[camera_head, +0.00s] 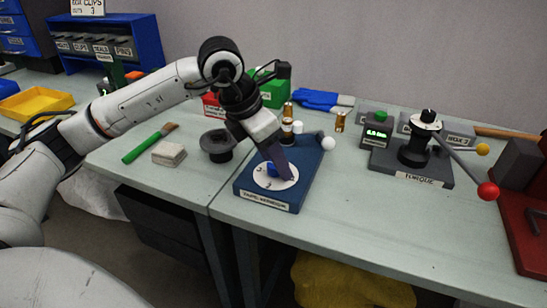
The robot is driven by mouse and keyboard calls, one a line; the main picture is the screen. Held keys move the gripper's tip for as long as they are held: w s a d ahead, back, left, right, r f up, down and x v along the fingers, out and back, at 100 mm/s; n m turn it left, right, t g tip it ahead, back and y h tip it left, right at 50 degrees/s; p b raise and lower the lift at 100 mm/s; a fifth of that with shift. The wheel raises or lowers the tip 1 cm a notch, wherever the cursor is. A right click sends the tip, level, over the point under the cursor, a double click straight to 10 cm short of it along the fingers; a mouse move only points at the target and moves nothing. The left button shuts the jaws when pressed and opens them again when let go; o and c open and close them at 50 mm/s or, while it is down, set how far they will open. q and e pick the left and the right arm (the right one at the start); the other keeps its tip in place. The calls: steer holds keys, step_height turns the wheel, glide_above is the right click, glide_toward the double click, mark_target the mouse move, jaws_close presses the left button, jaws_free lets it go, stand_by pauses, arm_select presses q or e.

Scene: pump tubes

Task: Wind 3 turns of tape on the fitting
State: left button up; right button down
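My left gripper (284,173) reaches down over a blue board (309,171) on the table. Its dark fingers are at a white marked disc (262,181) near the board's front, beside a small blue piece (271,168) at the disc's middle. The fingers hide part of the disc, and I cannot tell whether they grip the piece. A brass fitting (287,110) stands upright behind the gripper at the board's back, with a small white cylinder (298,127) beside it. Another brass piece (339,121) stands on the table to the right. My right gripper is out of view.
A black round holder (217,148), a beige block (169,153) and a green-handled brush (144,147) lie left of the board. A torque stand (412,170) with a red-balled lever is at right. Red and green boxes (273,93) stand behind. The table's front right is clear.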

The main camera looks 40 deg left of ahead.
arm_select(q)
steer(key=shift+r, duration=0.3)
steer(key=v, duration=0.9)
steer(key=shift+s+r, duration=0.3)
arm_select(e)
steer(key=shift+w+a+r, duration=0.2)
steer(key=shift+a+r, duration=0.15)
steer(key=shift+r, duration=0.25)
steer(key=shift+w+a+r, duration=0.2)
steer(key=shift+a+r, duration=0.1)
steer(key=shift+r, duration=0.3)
arm_select(q)
steer(key=shift+a, duration=0.1)
